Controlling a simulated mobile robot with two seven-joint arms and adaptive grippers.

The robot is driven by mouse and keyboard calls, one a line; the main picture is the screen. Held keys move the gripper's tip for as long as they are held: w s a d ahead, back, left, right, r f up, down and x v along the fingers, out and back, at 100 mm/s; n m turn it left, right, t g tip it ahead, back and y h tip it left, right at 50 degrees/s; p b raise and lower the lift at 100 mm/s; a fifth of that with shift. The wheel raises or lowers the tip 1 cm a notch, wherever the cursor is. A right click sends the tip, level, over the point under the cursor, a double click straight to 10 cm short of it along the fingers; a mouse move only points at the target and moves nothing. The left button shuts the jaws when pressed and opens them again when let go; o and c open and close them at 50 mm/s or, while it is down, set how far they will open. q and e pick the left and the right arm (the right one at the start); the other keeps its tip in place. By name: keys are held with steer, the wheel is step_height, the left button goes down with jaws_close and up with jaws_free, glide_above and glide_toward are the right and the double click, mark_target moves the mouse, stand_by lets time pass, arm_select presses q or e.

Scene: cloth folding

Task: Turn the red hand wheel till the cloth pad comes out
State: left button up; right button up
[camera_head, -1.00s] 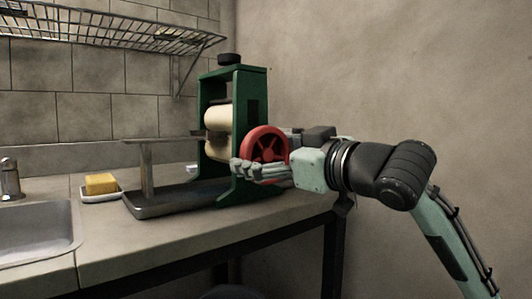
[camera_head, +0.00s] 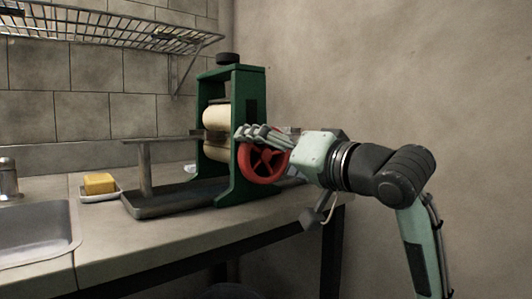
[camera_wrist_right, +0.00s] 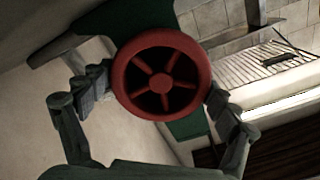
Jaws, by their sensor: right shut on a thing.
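The red hand wheel (camera_head: 264,178) is on the right side of a green roller press (camera_head: 240,190) with two cream rollers (camera_head: 215,117). My right gripper (camera_head: 262,134) is at the wheel, its grey fingers across the upper rim in the head view. In the right wrist view, the wheel (camera_wrist_right: 121,75) sits between the two fingers of the gripper (camera_wrist_right: 152,92), which close on opposite sides of its rim. I cannot make out a cloth pad; the gap between the rollers is partly hidden by the frame. My left gripper is not in view.
A flat metal shelf (camera_head: 160,139) on a post stands over a dark tray (camera_head: 150,208) left of the press. A yellow sponge (camera_head: 99,183) lies on a white dish near the sink (camera_head: 30,235). A wire rack (camera_head: 120,32) hangs above. The wall is behind.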

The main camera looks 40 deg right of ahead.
mark_target(251, 96)
steer(key=shift+d+m, duration=0.1)
steer(key=shift+m, duration=1.1)
steer(key=o, duration=0.9)
steer(key=r, duration=0.8)
steer(key=shift+s+a+r, duration=0.1)
steer(key=shift+a+r, duration=0.2)
steer(key=shift+r, duration=0.55)
steer(key=shift+d+r, duration=0.1)
steer(key=shift+r, duration=0.05)
